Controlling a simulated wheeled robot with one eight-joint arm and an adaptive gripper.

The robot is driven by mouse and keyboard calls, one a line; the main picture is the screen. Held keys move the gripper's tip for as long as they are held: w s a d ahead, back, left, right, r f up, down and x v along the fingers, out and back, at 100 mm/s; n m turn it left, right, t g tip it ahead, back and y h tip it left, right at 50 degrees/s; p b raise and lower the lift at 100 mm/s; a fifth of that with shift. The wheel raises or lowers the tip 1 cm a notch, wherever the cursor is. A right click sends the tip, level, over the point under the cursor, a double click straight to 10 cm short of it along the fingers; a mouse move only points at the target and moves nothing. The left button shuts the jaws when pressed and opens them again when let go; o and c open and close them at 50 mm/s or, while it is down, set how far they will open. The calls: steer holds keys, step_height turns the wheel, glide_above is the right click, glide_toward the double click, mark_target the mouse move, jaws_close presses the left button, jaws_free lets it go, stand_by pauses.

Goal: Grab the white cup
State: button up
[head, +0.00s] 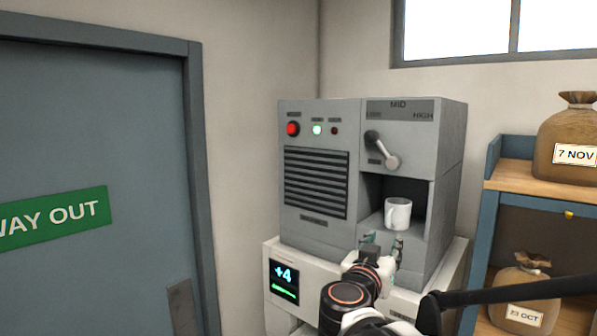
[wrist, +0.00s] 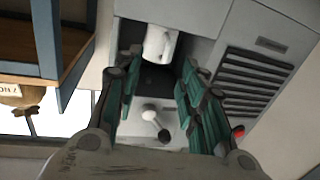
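In the wrist view the cup (wrist: 160,44) shows just beyond and between the fingertips of my gripper (wrist: 158,68). The green-padded fingers are spread wide with nothing between them. I cannot tell the exact gap to the cup.
A lever (head: 382,150) sticks out above the recess. To the right, a blue-edged wooden shelf (head: 515,175) holds sacks (head: 572,140) labelled with dates. A "WAY OUT" door (head: 90,150) is at left.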

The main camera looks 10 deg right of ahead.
steer(key=p, duration=0.1)
glide_toward(389, 221)
steer(key=x, duration=0.5)
steer(key=p+x, duration=0.1)
steer(key=x, duration=0.4)
steer(key=shift+w+d, duration=0.2)
steer(key=shift+c, duration=0.4)
jaws_close()
